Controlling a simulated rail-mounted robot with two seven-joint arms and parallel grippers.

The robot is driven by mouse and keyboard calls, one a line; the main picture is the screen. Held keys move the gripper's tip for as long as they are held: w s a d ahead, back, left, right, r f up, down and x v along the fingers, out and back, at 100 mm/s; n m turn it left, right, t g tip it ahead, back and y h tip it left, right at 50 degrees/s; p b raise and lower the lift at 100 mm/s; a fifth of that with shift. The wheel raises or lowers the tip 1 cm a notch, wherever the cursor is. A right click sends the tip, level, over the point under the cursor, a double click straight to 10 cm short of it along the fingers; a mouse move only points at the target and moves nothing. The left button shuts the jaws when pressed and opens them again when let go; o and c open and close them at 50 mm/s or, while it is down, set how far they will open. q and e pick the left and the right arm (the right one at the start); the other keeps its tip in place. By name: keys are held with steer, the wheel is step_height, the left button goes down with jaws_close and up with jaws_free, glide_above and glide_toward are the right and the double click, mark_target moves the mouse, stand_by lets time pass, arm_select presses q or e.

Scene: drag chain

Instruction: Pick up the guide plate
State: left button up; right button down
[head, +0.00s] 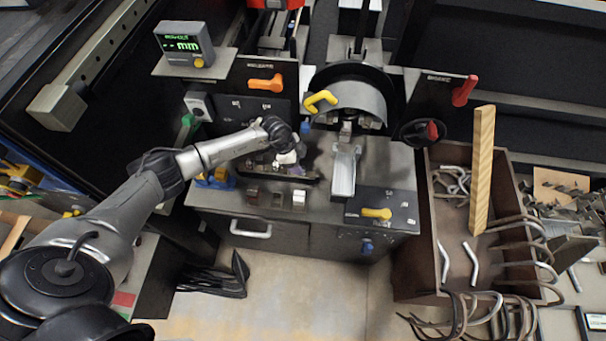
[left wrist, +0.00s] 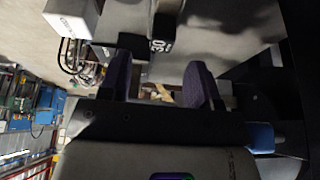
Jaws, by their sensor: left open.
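My left arm reaches in from the left in the head view. Its gripper (head: 290,155) is over the machine bench, partly hidden by the wrist. In the left wrist view the two dark finger pads of the left gripper (left wrist: 162,86) stand apart with nothing clearly held between them. A silver channel-shaped metal plate (head: 344,172) lies on the bench top to the right of the gripper, apart from it. I cannot tell for sure whether it is the guide plate. A dark strip with small parts (head: 282,174) lies just below the gripper. My right gripper is not in view.
A digital readout (head: 184,47) stands at the back left of the bench (head: 321,160). A black panel with a yellow handle (head: 376,213) is at the front right. A brown bin (head: 412,265) with bent rods and a wooden bar (head: 482,165) stands to the right.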

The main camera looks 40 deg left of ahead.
arm_select(q)
steer(key=shift+b+x, duration=0.8)
steer(key=shift+x, duration=1.85)
steer(key=shift+a, duration=0.1)
jaws_close()
